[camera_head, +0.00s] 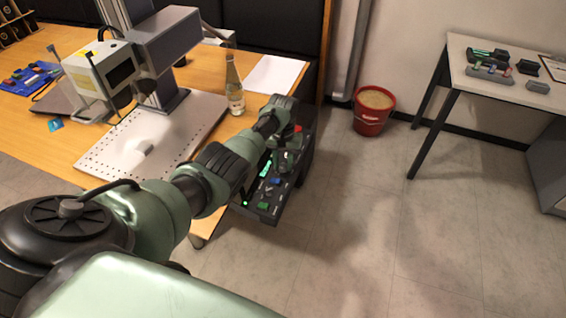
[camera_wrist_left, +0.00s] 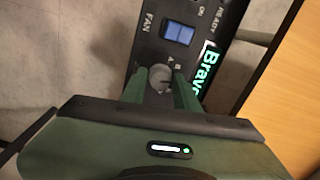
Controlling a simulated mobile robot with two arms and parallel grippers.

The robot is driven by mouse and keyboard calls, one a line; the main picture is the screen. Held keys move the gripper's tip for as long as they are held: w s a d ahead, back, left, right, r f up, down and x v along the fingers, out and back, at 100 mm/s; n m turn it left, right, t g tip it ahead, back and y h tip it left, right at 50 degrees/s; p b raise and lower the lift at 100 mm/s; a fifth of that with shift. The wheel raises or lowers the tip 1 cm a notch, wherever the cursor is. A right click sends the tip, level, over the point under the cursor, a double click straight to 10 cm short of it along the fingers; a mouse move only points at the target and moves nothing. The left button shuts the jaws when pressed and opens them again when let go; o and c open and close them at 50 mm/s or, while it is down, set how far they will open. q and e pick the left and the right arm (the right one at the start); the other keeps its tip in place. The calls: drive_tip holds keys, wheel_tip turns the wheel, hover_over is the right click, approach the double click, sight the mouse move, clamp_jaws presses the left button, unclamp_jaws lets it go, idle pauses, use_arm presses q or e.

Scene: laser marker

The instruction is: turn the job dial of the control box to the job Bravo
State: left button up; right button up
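The dark control box (camera_head: 262,212) hangs at the table's front right corner, with a lit green display, coloured buttons and a red part. In the left wrist view its display (camera_wrist_left: 206,70) reads "Brav", the end hidden by my finger. A grey round dial (camera_wrist_left: 160,77) sits beside the display, near small letters A and B. My left gripper (camera_wrist_left: 160,84) has its green fingers close on both sides of the dial and appears shut on it. In the head view my left arm reaches over the box and hides part of it. My right gripper is not in view.
The wooden table (camera_head: 205,75) holds a laser marker (camera_head: 150,45), a perforated plate (camera_head: 105,150), a glass bottle (camera_head: 234,88) near the box, and paper. A red bucket (camera_head: 371,116) stands by the wall. A side table (camera_head: 462,75) is at right. The floor between is clear.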

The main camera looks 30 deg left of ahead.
sight(283, 165)
use_arm(q)
drive_tip(key=shift+o, duration=1.4)
wheel_tip(283, 165, up, 7)
drive_tip(key=shift+f+p, duration=0.15)
drive_tip(key=shift+p, duration=0.65)
drive_tip(key=shift+r, duration=0.55)
